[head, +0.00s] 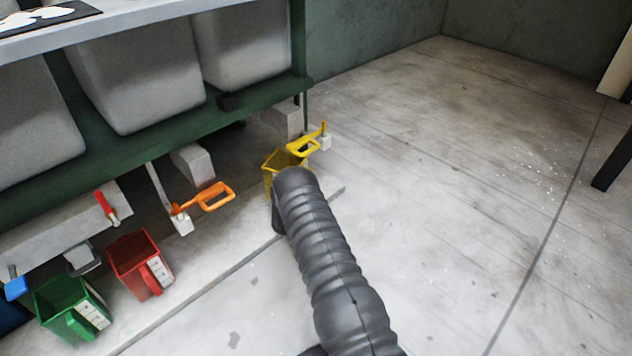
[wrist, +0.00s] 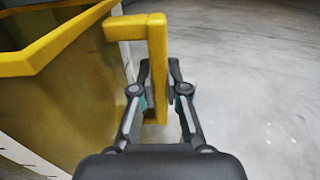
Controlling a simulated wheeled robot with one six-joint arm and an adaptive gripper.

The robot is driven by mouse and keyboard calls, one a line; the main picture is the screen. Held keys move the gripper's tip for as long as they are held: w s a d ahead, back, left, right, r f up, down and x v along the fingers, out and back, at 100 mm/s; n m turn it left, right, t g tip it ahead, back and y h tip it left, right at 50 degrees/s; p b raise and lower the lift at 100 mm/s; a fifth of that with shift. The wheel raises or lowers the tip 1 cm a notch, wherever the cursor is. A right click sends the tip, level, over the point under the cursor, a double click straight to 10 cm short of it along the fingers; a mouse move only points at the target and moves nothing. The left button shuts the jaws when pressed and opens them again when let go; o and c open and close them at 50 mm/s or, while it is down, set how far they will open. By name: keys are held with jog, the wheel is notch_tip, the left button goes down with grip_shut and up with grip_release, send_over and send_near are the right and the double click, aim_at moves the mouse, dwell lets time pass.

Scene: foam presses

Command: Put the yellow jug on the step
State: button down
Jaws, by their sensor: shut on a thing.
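The yellow jug (head: 271,170) is near the right end of the low grey step (head: 225,250) under the bench. My arm hides much of it in the head view. In the wrist view the open-topped jug (wrist: 75,95) fills the left side, its handle upright in the middle. My gripper (wrist: 159,78) is shut on this handle, one finger on each side. The head view does not show the fingers. The jug's base is hidden, so I cannot tell whether it touches the step.
A red jug (head: 136,262) and a green jug (head: 68,302) stand on the step to the left. An orange lever (head: 210,196) and a yellow lever (head: 303,146) stick out from under the bench. Grey bins (head: 135,75) sit above. Open floor (head: 450,200) lies right.

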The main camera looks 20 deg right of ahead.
jog(key=w+d+f+b, duration=0.1)
jog(key=w+d+f, duration=0.2)
jog(key=w+d, duration=0.1)
jog(key=shift+d+f, duration=0.2)
dwell(0.3)
jog(key=shift+f, duration=0.1)
jog(key=c, duration=1.2)
grip_release()
jog(key=shift+s+f, duration=0.1)
